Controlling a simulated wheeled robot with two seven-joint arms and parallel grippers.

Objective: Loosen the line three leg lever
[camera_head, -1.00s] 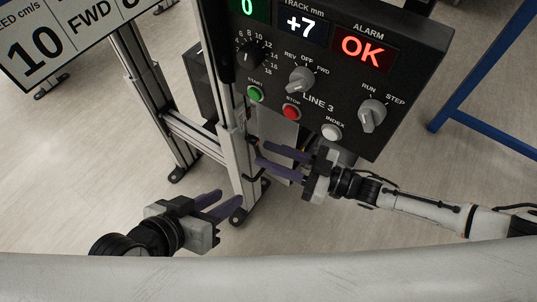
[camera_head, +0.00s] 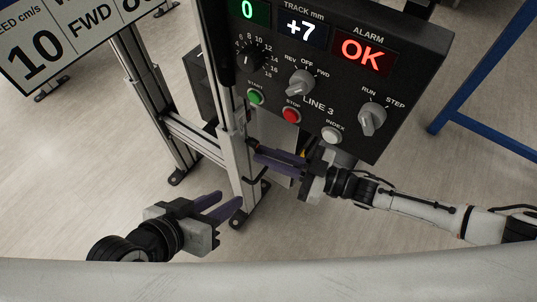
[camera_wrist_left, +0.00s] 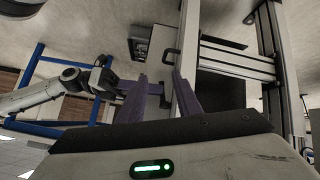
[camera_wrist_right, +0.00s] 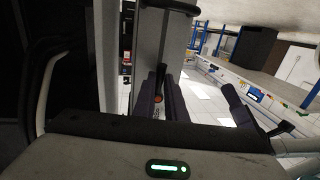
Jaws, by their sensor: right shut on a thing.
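The line three leg (camera_head: 240,165) is a silver aluminium profile under the LINE 3 control panel. The leg lever (camera_wrist_right: 160,78) is a small dark lever with an orange part, in the right wrist view. My right gripper (camera_head: 258,153) is shut on the lever at the side of the leg; its fingers hide part of it. In the right wrist view its purple fingers lie close on both sides of the lever. My left gripper (camera_head: 230,204) is open and empty, low and left of the leg foot.
The control panel (camera_head: 335,90) hangs just above my right gripper, with knobs, buttons and displays. A second leg (camera_head: 155,100) and a crossbar (camera_head: 190,136) stand at left. A blue frame (camera_head: 480,75) is at right. Floor between is clear.

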